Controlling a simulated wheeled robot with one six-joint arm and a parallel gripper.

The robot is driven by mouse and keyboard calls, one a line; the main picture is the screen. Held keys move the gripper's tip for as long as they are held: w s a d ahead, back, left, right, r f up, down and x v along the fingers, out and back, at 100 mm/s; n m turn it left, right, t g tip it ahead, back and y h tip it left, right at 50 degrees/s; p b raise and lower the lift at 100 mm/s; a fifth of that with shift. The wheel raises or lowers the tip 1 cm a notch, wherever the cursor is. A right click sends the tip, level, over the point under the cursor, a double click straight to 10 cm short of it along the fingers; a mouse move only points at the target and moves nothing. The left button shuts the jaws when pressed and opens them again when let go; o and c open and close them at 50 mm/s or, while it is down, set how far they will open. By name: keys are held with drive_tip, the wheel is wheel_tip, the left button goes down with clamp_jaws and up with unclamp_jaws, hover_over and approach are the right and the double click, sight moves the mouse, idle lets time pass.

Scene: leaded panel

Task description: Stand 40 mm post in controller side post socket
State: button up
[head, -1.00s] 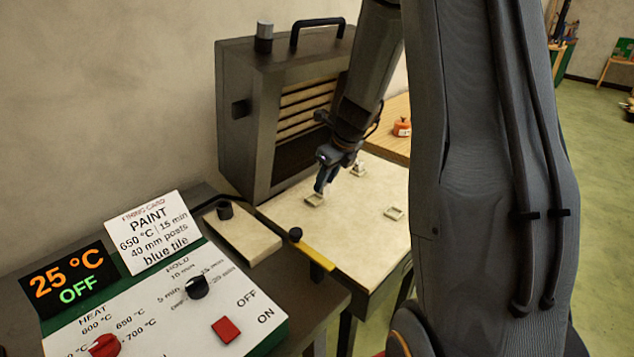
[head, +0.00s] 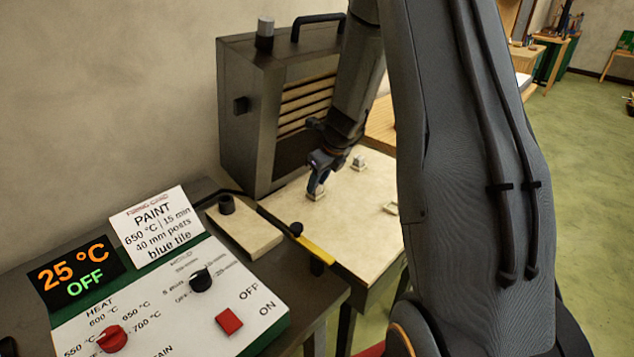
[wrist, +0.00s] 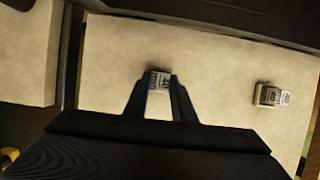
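My gripper (head: 318,188) points down at the socket (head: 316,197) on the controller side of the pale board. In the wrist view its two fingertips (wrist: 160,82) lie against both sides of a small pale post (wrist: 159,79) with a printed label, and look shut on it. The post is at the socket; whether its foot is fully seated is hidden. A second labelled post (head: 359,161) stands in another socket farther back, and shows at the right of the wrist view (wrist: 271,95). A further socket (head: 391,208) near the right looks empty and is partly hidden by my arm.
The dark kiln (head: 245,120) stands close behind the board (head: 350,225). The controller (head: 190,315) reads 25 °C OFF, with a firing card (head: 155,225) behind it. A pale slab (head: 245,232) with a dark knob and a yellow strip (head: 312,250) lie between controller and board.

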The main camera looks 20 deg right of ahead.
drive_tip(key=o, duration=0.4)
drive_tip(key=shift+r, duration=0.3)
drive_tip(key=b+v, duration=0.1)
drive_tip(key=v, duration=1)
drive_tip(key=shift+s+r, duration=0.15)
drive_tip(key=shift+r, duration=0.2)
